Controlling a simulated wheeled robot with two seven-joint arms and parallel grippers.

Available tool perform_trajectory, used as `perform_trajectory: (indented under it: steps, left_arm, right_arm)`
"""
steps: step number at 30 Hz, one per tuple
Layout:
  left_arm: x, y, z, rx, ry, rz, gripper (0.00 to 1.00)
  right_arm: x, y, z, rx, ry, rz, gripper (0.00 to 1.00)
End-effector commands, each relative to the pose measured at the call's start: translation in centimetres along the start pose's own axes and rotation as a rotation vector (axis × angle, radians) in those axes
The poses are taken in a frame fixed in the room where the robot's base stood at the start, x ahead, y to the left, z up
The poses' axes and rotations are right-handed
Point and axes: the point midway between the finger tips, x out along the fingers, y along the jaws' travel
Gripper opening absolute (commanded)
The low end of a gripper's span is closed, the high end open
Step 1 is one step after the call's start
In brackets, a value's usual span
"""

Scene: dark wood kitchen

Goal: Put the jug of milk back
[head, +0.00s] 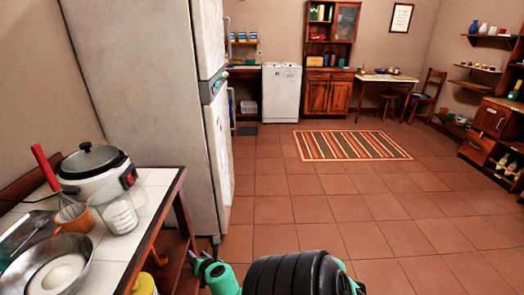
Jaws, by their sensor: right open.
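A clear jug (118,212) with white markings stands upright on the tiled worktop at the left, near its right edge. It looks like the milk jug, but I cannot tell how much is in it. A tall grey fridge (135,85) stands beyond the worktop, and its doors look shut. My right gripper (203,265) is low in the bottom middle, right of the worktop and apart from the jug. It is open, and I see nothing in it. My left gripper is not in view.
A rice cooker (95,168), an orange cup with a whisk (74,214) and a metal bowl (48,262) crowd the worktop (152,196). The tiled floor (330,205) is clear up to a striped rug (352,145). Shelves (500,130) line the right wall.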

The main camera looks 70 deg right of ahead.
Motion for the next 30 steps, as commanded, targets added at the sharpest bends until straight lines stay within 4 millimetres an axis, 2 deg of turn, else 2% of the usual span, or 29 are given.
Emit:
perform_trajectory:
  steps: [1, 2, 3, 5, 6, 9, 12, 16, 30]
  left_arm:
    - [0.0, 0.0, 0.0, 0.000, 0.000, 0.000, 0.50]
    - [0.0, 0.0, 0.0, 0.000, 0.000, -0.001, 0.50]
    - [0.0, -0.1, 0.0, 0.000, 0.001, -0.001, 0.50]
    - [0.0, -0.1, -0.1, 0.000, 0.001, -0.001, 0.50]
    - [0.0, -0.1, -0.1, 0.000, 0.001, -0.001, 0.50]
    - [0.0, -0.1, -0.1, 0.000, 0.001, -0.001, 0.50]
    - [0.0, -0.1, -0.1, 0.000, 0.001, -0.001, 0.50]
    - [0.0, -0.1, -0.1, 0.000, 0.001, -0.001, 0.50]
    - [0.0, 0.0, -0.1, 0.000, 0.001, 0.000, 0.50]
  right_arm:
    - [1.0, -4.5, -4.6, 0.181, 0.098, -0.104, 0.45]
    - [1.2, -7.0, -7.5, 0.302, 0.150, -0.170, 0.45]
    - [0.9, -10.3, -11.4, 0.465, 0.211, -0.266, 0.45]
    - [-0.4, -14.8, -17.5, 0.715, 0.278, -0.423, 0.45]
    - [-1.9, -17.5, -21.5, 0.880, 0.304, -0.536, 0.45]
    - [-6.6, -22.5, -29.7, 1.244, 0.300, -0.805, 0.45]
    - [-10.8, -25.3, -34.5, 1.482, 0.237, -0.997, 0.45]
    - [-12.8, -26.5, -36.4, 1.591, 0.186, -1.084, 0.45]
    - [-12.8, -26.7, -36.2, 1.587, 0.184, -1.084, 0.45]
